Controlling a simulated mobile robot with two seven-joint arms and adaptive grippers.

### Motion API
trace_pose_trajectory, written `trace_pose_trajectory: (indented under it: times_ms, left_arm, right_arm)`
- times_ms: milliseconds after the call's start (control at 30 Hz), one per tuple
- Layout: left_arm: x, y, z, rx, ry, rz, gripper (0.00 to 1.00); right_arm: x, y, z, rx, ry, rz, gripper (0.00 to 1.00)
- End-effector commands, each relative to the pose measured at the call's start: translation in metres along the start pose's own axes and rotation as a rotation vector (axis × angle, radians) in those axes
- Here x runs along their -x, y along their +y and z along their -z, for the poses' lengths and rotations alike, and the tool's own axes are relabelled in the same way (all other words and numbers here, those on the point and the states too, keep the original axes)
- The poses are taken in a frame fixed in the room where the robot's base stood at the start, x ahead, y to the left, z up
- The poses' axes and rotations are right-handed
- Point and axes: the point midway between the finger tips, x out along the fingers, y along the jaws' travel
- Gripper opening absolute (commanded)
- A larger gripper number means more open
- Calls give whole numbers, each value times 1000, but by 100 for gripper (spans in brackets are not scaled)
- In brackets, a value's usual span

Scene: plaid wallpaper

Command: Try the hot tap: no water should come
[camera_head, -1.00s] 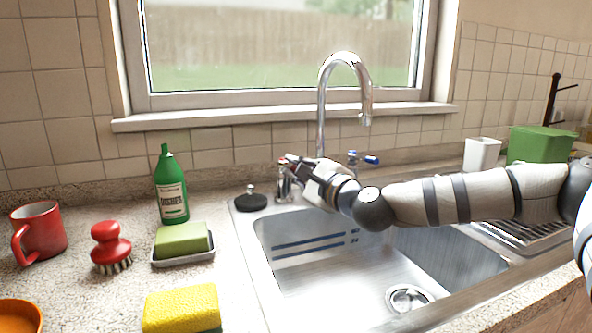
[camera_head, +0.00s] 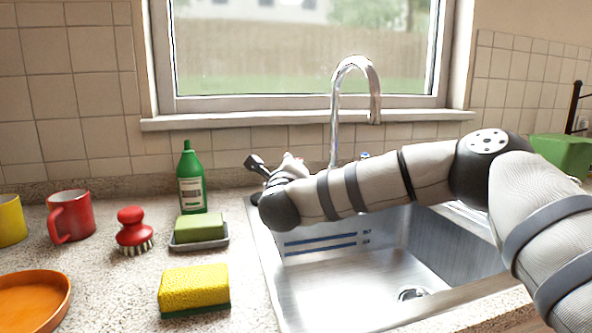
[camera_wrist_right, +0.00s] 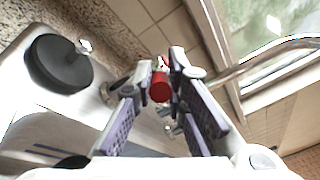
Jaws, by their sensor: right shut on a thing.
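The red hot tap handle (camera_wrist_right: 160,87) sits between the fingers of my right gripper (camera_wrist_right: 160,68) in the right wrist view. The gripper is shut on it. In the head view my right gripper (camera_head: 290,160) is at the back left of the sink, and my wrist hides most of it and the tap's base. The chrome spout (camera_head: 337,110) arches over the sink, and no water shows below its mouth. The blue cold tap handle (camera_head: 364,155) is partly hidden behind my arm. My left gripper is not in view.
My right arm crosses over the steel sink (camera_head: 400,280). A black plug (camera_wrist_right: 60,65) lies beside the taps. A green bottle (camera_head: 191,180), green soap on a dish (camera_head: 199,230), a red brush (camera_head: 134,228) and a yellow sponge (camera_head: 194,288) stand left of the sink.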

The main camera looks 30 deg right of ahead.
Motion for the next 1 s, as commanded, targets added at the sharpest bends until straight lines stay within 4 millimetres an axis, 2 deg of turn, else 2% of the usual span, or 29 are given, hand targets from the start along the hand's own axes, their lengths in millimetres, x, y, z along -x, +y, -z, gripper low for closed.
trace_pose_trajectory:
  times_ms: [700,733,800,833,1000]
  left_arm:
    - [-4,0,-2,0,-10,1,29]
    - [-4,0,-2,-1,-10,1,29]
    - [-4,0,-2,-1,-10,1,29]
    - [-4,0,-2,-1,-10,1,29]
    - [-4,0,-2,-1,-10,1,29]
  right_arm:
    - [-2,4,-7,0,64,45,0]
    - [-2,4,-7,0,64,45,15]
    - [-2,4,-6,0,64,46,31]
    - [-2,4,-6,0,64,46,34]
    - [-2,4,-6,0,65,46,34]
